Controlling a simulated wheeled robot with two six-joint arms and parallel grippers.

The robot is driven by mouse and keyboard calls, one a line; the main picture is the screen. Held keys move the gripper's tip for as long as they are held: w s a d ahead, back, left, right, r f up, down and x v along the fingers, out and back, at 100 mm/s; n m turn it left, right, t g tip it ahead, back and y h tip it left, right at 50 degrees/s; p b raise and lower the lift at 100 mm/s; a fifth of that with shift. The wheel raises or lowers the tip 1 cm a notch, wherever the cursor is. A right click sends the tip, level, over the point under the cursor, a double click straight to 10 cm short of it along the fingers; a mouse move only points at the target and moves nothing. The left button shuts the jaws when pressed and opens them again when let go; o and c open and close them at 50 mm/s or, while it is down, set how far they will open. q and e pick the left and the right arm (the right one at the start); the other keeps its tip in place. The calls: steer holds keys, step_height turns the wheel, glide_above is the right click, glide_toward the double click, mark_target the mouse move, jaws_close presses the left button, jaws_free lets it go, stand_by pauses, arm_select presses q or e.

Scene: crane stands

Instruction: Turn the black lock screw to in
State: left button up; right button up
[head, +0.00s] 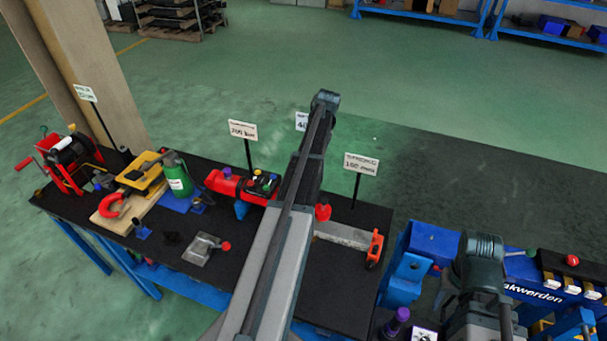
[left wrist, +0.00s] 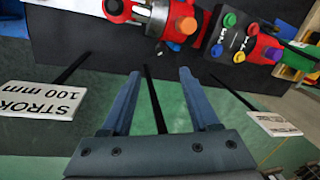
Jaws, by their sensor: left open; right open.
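A red unit (head: 228,184) with a black block (head: 262,185) bearing several coloured knobs stands on the black bench mat. In the head view my left arm hides part of the bench. My right gripper (head: 478,270) is at the lower right, its fingertips unclear.
A red winch (head: 70,160), a green bottle (head: 177,178) and a grey plate (head: 205,250) stand on the left of the bench. Sign posts (head: 360,165) rise along its back edge. A blue stand (head: 405,270) is at the right.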

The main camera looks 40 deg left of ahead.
arm_select(q)
steer(key=f+b, duration=0.4)
steer(key=s+a+f+b, duration=0.1)
steer(key=f+b, duration=0.4)
steer(key=a+f+b, duration=0.1)
steer(key=f+b, duration=0.3)
steer(key=shift+s+a+f+b, duration=0.2)
steer(key=shift+s+f+b, duration=0.1)
steer(key=shift+b, duration=0.1)
steer(key=shift+r, duration=0.1)
jaws_close()
